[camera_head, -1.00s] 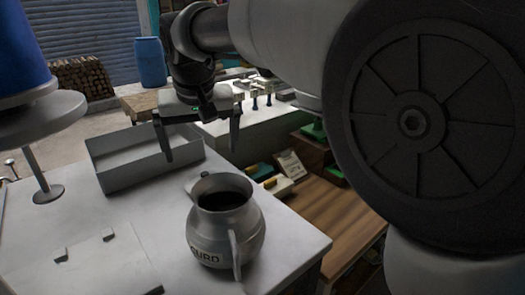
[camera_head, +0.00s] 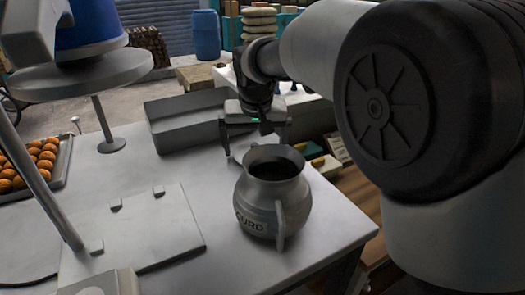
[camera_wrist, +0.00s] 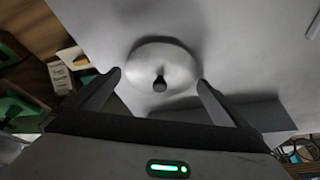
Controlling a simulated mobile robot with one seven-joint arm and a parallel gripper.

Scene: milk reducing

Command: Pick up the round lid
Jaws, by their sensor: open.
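The round lid (camera_wrist: 162,62) is a pale metal disc with a dark-tipped knob, resting on the white table in the wrist view. I cannot make it out clearly in the head view, where the pot and gripper crowd that spot. My gripper (camera_head: 254,147) is open and empty, pointing down behind the pot. In the wrist view my gripper (camera_wrist: 158,82) has its fingertips on the left and right of the lid, with the knob between them. The exact height above the lid cannot be told. A grey metal pot (camera_head: 268,202) labelled CURD stands open in front of the gripper.
A grey open tray (camera_head: 180,140) lies just behind and left of my gripper. A hinged white plate (camera_head: 150,230) is at front left, beside a stand with a round disc (camera_head: 85,77). A tray of orange-brown round items (camera_head: 58,172) is far left. The table's right edge is near the pot.

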